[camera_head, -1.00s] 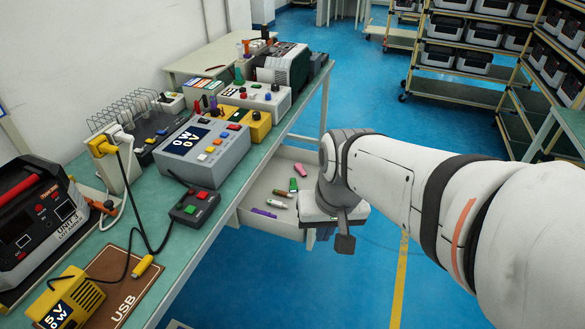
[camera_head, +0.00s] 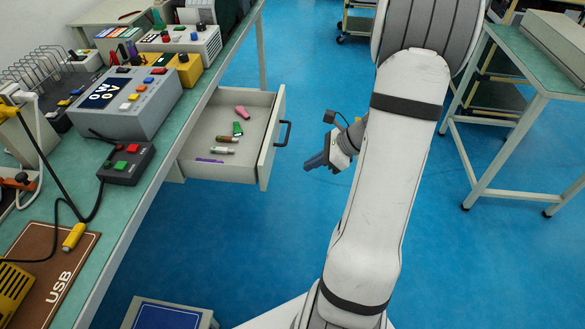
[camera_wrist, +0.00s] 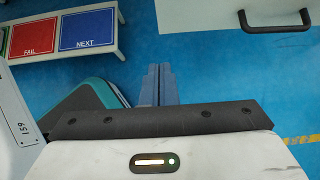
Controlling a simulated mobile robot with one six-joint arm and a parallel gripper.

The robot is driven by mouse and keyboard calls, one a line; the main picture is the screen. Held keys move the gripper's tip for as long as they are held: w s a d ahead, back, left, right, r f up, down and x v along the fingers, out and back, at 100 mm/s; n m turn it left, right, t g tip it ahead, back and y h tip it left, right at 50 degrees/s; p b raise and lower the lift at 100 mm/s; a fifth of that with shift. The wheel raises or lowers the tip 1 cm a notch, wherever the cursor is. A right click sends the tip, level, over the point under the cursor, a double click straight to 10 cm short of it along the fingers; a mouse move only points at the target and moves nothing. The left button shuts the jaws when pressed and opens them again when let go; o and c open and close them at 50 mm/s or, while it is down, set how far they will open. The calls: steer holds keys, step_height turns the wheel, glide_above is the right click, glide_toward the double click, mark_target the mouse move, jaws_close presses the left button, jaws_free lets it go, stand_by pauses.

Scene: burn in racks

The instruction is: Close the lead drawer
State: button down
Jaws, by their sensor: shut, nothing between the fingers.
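The lead drawer (camera_head: 266,165) stands pulled out from under the green bench, with several small coloured sticks inside. Its dark bar handle (camera_head: 284,133) is on the front face. In the wrist view the handle (camera_wrist: 275,22) shows at the top right on the pale drawer front (camera_wrist: 205,15). My gripper (camera_head: 310,165) is shut and empty, to the right of the drawer front and apart from it, pointing left toward it. In the wrist view the closed fingers (camera_wrist: 157,84) point up over blue floor, left of and below the handle.
The bench top (camera_head: 150,185) carries a grey meter box (camera_head: 125,100), a button box (camera_head: 126,163) and cables. A low stand with red FAIL and blue NEXT panels (camera_wrist: 85,30) sits on the floor. A second table (camera_head: 500,150) stands at right. Blue floor is clear between.

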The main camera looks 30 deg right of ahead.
steer(key=shift+w+a+f+b, duration=0.3)
steer(key=shift+w+a+f, duration=0.7)
steer(key=shift+a, duration=0.45)
steer(key=shift+w+a+f+b, duration=0.35)
steer(key=shift+w+a+f, duration=0.7)
steer(key=shift+a, duration=0.45)
steer(key=shift+w+a+f+b, duration=0.3)
steer(key=shift+w+a+f, duration=0.55)
steer(key=shift+a+f, duration=0.45)
steer(key=shift+a+r, duration=0.1)
steer(key=shift+r, duration=0.05)
